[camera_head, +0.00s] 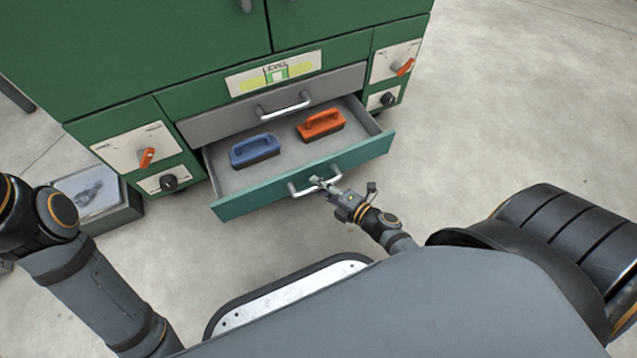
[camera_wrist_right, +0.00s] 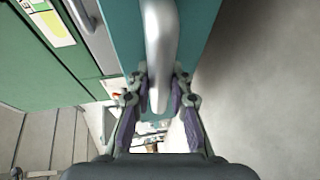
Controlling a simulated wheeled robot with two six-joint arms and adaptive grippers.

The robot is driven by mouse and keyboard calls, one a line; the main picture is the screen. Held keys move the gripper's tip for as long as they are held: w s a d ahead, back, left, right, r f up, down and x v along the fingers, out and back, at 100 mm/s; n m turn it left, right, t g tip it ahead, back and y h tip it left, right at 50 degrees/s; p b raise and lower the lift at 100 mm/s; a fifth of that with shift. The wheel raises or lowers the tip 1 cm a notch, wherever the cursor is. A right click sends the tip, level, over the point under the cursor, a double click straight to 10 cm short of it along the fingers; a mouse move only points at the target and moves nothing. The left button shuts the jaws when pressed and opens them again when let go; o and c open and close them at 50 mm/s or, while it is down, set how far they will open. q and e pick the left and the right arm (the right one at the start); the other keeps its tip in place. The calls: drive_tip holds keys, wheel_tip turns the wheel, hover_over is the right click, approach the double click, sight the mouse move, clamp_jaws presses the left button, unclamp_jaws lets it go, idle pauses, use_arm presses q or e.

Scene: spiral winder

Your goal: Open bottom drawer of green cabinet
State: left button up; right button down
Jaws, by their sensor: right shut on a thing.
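The green cabinet (camera_head: 110,50) stands at the upper left in the head view. Its bottom drawer (camera_head: 270,198) has a teal front and is pulled well out. A blue brush-like block (camera_head: 254,150) and an orange one (camera_head: 320,124) lie inside it. My right gripper (camera_head: 326,184) is at the drawer's silver handle (camera_head: 300,190), shut on it. In the right wrist view the handle (camera_wrist_right: 158,50) runs between the fingers of my right gripper (camera_wrist_right: 158,100). My left arm shows at the left edge of the head view, but its gripper is not visible.
A grey drawer (camera_head: 225,122) above is shut. Panels with orange knobs (camera_head: 146,157) and black knobs flank the drawers. A grey box (camera_head: 97,200) stands on the floor at the cabinet's left. The floor (camera_head: 480,110) to the right is clear.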

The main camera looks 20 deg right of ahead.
drive_tip(key=c, duration=1.2)
unclamp_jaws()
drive_tip(key=v, duration=1.2)
drive_tip(key=shift+r, duration=0.1)
